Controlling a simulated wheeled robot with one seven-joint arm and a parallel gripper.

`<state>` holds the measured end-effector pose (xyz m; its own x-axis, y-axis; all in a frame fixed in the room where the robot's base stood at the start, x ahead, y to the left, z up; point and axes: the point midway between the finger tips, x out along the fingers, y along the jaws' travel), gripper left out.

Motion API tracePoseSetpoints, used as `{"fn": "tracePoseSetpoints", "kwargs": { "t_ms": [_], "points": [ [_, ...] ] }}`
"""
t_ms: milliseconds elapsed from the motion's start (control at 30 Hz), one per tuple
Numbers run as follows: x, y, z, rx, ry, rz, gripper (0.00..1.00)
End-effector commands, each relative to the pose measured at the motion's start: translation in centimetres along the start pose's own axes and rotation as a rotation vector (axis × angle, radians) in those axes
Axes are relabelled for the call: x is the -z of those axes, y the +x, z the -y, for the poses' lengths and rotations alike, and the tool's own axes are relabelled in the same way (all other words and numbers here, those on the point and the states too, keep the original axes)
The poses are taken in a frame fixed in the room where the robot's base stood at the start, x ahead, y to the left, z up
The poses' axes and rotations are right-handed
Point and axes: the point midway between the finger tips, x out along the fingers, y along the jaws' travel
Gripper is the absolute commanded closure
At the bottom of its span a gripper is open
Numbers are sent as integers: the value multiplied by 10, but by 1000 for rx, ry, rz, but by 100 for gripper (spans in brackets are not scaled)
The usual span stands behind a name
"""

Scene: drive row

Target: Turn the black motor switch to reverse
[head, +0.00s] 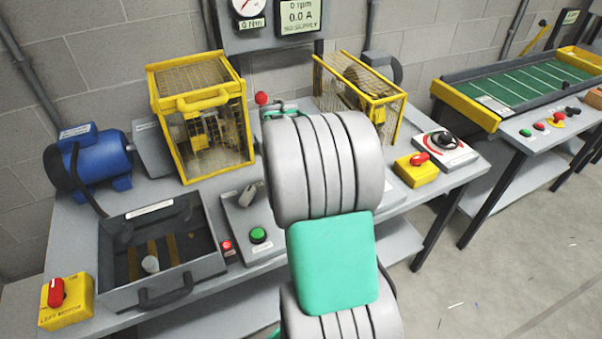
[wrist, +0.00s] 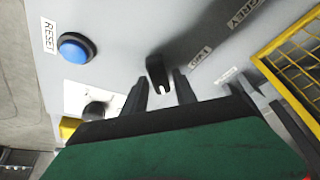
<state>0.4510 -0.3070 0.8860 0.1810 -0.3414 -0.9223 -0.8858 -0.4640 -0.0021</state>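A black switch knob (wrist: 158,75) stands on a light grey panel in the wrist view, beside a small label that seems to read FWD. My gripper (wrist: 162,88) is open, with one dark finger on each side of this knob. Gaps seem to show between the knob and the fingers; I cannot tell whether either touches. In the head view my arm covers this part of the bench, and the knob and fingertips are hidden.
A blue RESET button (wrist: 75,47) and another black knob (wrist: 96,110) on a white plate are nearby. A yellow mesh cage (wrist: 290,65) stands close on the right. In the head view, a yellow box with a red switch (head: 418,160) sits right of my arm.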

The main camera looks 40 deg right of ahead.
Motion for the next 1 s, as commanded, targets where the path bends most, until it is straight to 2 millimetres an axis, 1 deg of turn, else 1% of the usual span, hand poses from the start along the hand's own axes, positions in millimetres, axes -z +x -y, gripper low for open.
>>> {"fn": "tracePoseSetpoints", "kwargs": {
  "t_ms": [33, 100, 133, 333, 400, 467, 733, 867, 1000],
  "points": [
    [0, 0, 0, 0, -1, 1, 62],
    [-1, 1, 0, -1, -1, 2, 56],
    [-1, 1, 0, -1, -1, 2, 55],
    [-1, 1, 0, -1, -2, 3, 55],
    [-1, -2, 0, 0, -2, 3, 55],
    [0, -9, 0, 1, -2, 0, 55],
    [0, -62, 0, 1, -2, -1, 55],
    [-1, -75, 0, 0, -1, 2, 55],
    [-1, -78, 0, -1, -1, 3, 55]
  ]
}}
